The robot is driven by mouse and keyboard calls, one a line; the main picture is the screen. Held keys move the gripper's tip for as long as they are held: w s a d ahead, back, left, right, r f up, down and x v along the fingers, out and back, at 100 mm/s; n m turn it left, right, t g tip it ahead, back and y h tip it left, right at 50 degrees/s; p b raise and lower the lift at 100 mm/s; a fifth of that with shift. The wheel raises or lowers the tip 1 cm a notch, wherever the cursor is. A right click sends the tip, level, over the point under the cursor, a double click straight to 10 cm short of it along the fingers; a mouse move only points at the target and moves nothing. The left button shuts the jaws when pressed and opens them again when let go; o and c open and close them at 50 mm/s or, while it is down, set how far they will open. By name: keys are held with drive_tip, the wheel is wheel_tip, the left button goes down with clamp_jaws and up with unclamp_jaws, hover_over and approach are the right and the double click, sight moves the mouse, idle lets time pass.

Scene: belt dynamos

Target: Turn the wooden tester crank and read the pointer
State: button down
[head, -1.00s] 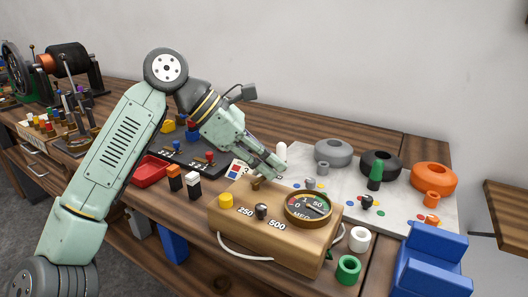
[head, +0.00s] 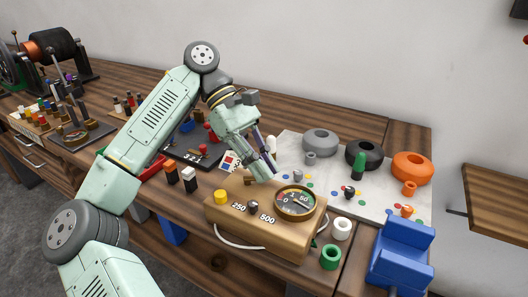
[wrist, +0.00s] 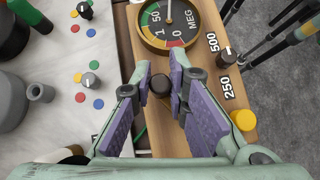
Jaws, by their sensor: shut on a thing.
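The wooden tester (head: 270,236) is a tan box on the bench, marked 250 and 500. Its round MEG dial (head: 295,202) has a coloured scale. It fills the top of the wrist view (wrist: 168,20), with part of its face cut off. A pale pointer shows on it, but I cannot read its exact value. My gripper (head: 269,176) reaches down to the box top left of the dial. In the wrist view my gripper (wrist: 161,70) has its purple-padded fingers on either side of a dark round crank knob (wrist: 160,85), shut on it. The fingers hide the knob in the head view.
A yellow knob (head: 221,197) and a dark selector knob (head: 253,207) stand on the box. A white board (head: 300,150) with grey, black and orange rings (head: 412,165) lies behind. A blue cradle (head: 402,255) and green ring (head: 330,256) are at right.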

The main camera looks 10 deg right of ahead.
drive_tip(key=shift+a+f+m+p, duration=0.1)
drive_tip(key=shift+m+p, duration=0.2)
idle(0.4)
drive_tip(key=c, duration=1.6)
unclamp_jaws()
drive_tip(key=shift+o, duration=0.2)
drive_tip(key=shift+v, duration=3.75)
drive_tip(key=shift+w, duration=0.15)
